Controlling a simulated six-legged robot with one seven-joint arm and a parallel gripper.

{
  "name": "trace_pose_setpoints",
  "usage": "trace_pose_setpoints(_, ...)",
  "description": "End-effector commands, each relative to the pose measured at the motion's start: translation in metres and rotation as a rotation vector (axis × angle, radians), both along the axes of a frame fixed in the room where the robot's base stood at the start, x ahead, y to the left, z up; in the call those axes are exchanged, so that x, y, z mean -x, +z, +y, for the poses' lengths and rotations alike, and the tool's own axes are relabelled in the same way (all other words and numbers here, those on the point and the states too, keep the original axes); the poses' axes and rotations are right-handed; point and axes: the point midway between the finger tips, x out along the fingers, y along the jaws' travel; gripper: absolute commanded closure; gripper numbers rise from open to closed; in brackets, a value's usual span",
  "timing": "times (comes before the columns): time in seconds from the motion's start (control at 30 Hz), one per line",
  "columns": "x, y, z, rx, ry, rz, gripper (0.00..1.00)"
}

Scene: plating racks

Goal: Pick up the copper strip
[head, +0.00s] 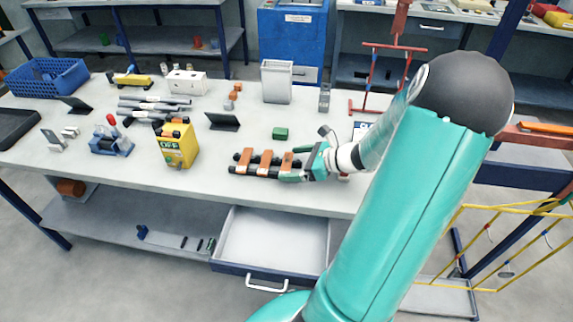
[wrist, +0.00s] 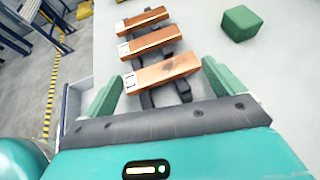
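Three copper strips lie side by side across a dark rack on the white table. The nearest strip (wrist: 162,73) is close to my gripper (wrist: 163,76) in the wrist view, with the middle strip (wrist: 150,42) and the far strip (wrist: 142,20) beyond it. In the head view the strips (head: 266,160) sit left of my gripper (head: 303,164). My gripper is open, its green fingers spread at the two ends of the nearest strip. I cannot tell whether they touch it. The dark rack (head: 240,170) shows between and under the strips.
A green block (head: 280,133) and a black stand (head: 223,121) are behind the rack. A yellow box (head: 177,145) stands to the left. An open drawer (head: 270,238) juts out below the table's front edge. A red frame (head: 385,75) stands at the back right.

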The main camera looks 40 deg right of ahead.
Motion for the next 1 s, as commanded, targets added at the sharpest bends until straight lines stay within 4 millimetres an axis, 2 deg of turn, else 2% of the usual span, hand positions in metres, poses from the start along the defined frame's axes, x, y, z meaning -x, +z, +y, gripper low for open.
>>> trace_pose_setpoints(0.03,0.000,0.000,0.000,0.000,0.000,0.000,0.33)
trace_pose_setpoints(0.07,0.000,0.000,0.000,0.000,0.000,0.000,0.38)
trace_pose_setpoints(0.47,0.000,0.007,0.000,0.002,0.001,-0.001,0.39)
trace_pose_setpoints(0.7,0.001,0.035,0.001,0.006,0.002,-0.002,0.39)
trace_pose_setpoints(1.0,0.023,0.069,0.022,0.005,0.000,0.000,0.39)
